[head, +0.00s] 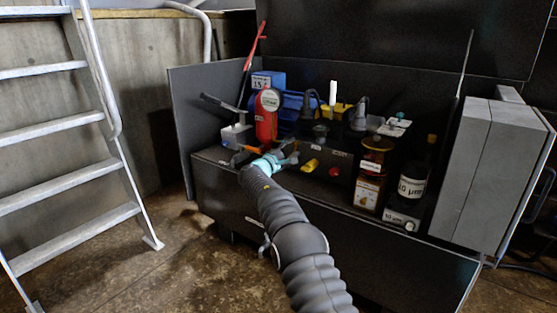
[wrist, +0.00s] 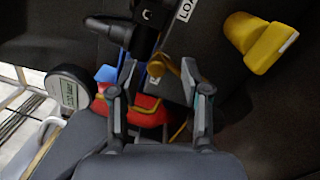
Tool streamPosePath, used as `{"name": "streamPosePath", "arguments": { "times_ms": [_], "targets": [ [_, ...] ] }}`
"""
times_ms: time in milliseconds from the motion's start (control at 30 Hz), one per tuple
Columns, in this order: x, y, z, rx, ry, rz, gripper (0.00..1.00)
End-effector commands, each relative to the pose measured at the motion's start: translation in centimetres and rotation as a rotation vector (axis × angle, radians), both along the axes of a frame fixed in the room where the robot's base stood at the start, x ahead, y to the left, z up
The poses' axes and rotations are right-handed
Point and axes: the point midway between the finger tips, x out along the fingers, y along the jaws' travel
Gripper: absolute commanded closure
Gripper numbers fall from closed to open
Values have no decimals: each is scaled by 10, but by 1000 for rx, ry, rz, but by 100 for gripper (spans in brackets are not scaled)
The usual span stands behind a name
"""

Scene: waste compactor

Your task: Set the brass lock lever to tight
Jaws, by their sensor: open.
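A small brass lever (wrist: 157,68) with a rounded end shows in the wrist view, just beneath a black knob or handle (wrist: 148,14). I take it for the brass lock lever; its setting marks cannot be read. My gripper (wrist: 159,82) is open, with its two fingers on either side of the brass piece. The right finger overlaps it in the picture; I cannot tell whether they touch. In the head view my gripper (head: 283,157) is at the front left of the dark bench, and the brass lever cannot be made out there.
A yellow handle (wrist: 258,42) is right of my gripper, also in the head view (head: 311,165). A round gauge-like part (wrist: 68,90) is at left. A red cylinder (head: 267,115), bottles (head: 412,182) and a grey box (head: 490,175) stand on the bench. A ladder (head: 75,130) is at left.

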Motion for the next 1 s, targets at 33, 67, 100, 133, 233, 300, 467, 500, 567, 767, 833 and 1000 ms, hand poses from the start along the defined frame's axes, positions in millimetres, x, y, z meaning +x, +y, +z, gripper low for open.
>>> {"name": "streamPosePath", "arguments": {
  "times_ms": [33,67,100,133,233,300,467,500,567,767,833,1000],
  "targets": [
    [-6,5,0,1,2,2,53],
    [-9,7,-1,1,3,2,53],
    [-13,9,-1,0,3,1,53],
    [-17,11,-1,1,1,1,53],
    [-29,19,-3,0,2,2,53],
    [-38,24,-4,0,3,1,53],
    [-57,34,-7,0,2,0,53],
    [-61,36,-8,1,3,-1,53],
    [-66,39,-9,1,3,-1,53],
    [-72,43,-9,1,1,-2,53],
    [-73,43,-9,1,2,-2,53],
    [-73,42,-9,1,2,-2,53]
  ]
}}
